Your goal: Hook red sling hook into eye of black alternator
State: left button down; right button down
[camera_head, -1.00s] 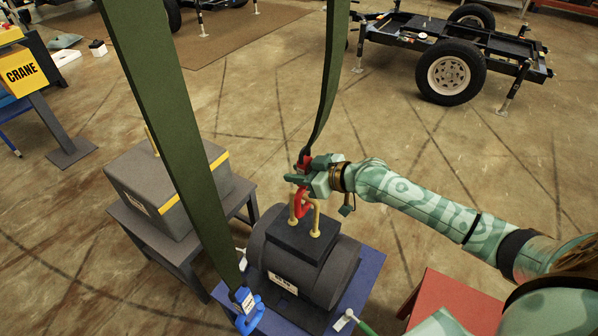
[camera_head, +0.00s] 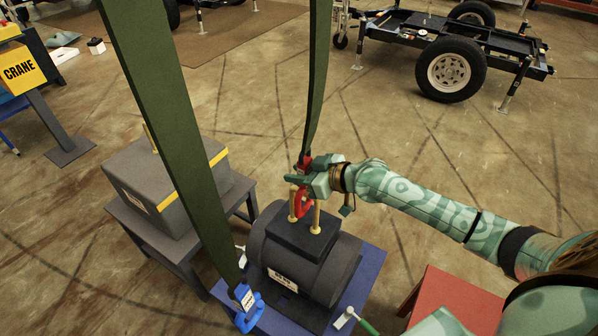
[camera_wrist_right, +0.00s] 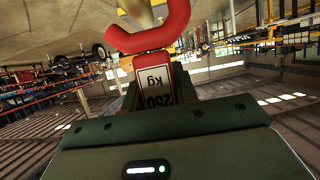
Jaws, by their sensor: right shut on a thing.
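The black alternator (camera_head: 310,262) lies on a blue-topped table, with a pale yellow eye (camera_head: 316,216) standing on its top block. The red sling hook (camera_head: 302,206) hangs at the eye, between its two posts. Whether its tip passes through the eye is unclear. My right gripper (camera_head: 308,181) is shut on the upper part of the red hook, just above the eye. In the right wrist view the hook's red curve (camera_wrist_right: 150,40) opens upward in the picture, with a pale yellow piece in its mouth, and a red-and-white tag (camera_wrist_right: 155,82) sits between the fingers. My left gripper is out of view.
A green strap (camera_head: 318,80) runs up from the red hook. A second strap (camera_head: 165,120) crosses the front and ends at a blue hook (camera_head: 249,312) by the blue table (camera_head: 362,283). A grey box (camera_head: 165,180) stands left, a red surface (camera_head: 455,300) right.

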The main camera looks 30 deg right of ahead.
jog(key=c, duration=1)
grip_release()
jog(key=shift+r, duration=0.2)
jog(key=shift+f, duration=0.2)
jog(key=p+v, duration=0.4)
jog(key=v, duration=1.2)
jog(key=shift+s+d+r+p, duration=0.1)
jog(key=shift+d+r+p, duration=0.05)
jog(key=shift+p, duration=0.15)
